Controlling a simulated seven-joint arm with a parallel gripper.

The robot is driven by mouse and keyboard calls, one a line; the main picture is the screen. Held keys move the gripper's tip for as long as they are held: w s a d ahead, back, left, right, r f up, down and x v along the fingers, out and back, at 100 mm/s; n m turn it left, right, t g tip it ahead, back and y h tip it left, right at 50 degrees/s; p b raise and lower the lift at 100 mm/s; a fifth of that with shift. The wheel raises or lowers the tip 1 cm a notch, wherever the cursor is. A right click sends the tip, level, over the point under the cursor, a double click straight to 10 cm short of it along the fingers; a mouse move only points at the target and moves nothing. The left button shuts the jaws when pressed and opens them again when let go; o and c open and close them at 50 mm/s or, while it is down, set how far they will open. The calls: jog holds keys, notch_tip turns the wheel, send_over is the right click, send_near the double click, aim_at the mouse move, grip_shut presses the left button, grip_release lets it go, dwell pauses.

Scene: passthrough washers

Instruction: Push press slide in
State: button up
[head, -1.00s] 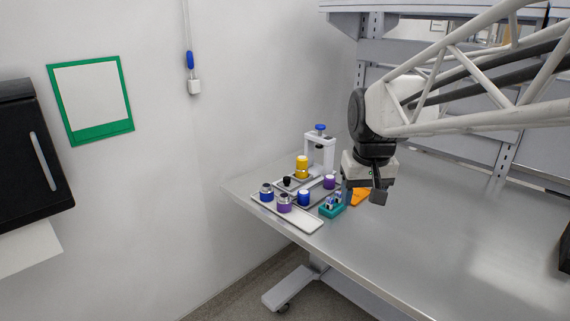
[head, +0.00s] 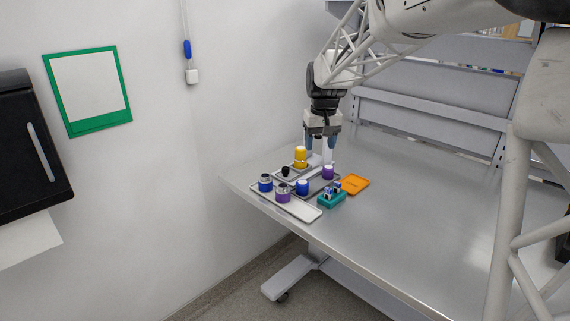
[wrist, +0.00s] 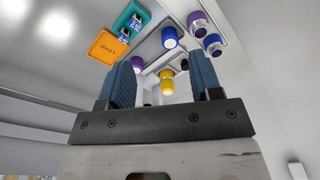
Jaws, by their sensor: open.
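My gripper (head: 321,146) is open, pointing down over the far left of the table, at the white press (head: 328,157). The gripper hides most of the press, so its slide cannot be made out clearly. In the wrist view the two blue fingers (wrist: 164,78) stand apart with nothing held between them. A yellow cylinder (head: 300,158) stands just left of the gripper; it also shows beyond the fingers in the wrist view (wrist: 167,82). A small black knob (head: 285,171) sits in front of it. Whether a finger touches the press cannot be told.
A purple jar (head: 328,173) and blue jar (head: 302,188) stand in front. A teal rack (head: 331,200) and orange tray (head: 356,183) lie right. The table's right is clear.

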jog(key=w+a+f, duration=0.2)
jog(key=w+f, duration=0.1)
jog(key=w, duration=0.4)
jog(key=w+a+f, duration=0.3)
jog(key=w, duration=0.4)
jog(key=n+g, duration=0.1)
send_over(286, 168)
jog(key=f, duration=0.8)
jog(key=shift+w+d+f, duration=0.1)
jog(key=shift+w+f, duration=0.05)
jog(key=shift+w, duration=0.05)
jog(key=shift+f, duration=3.9)
jog(key=shift+c, duration=0.4)
grip_shut()
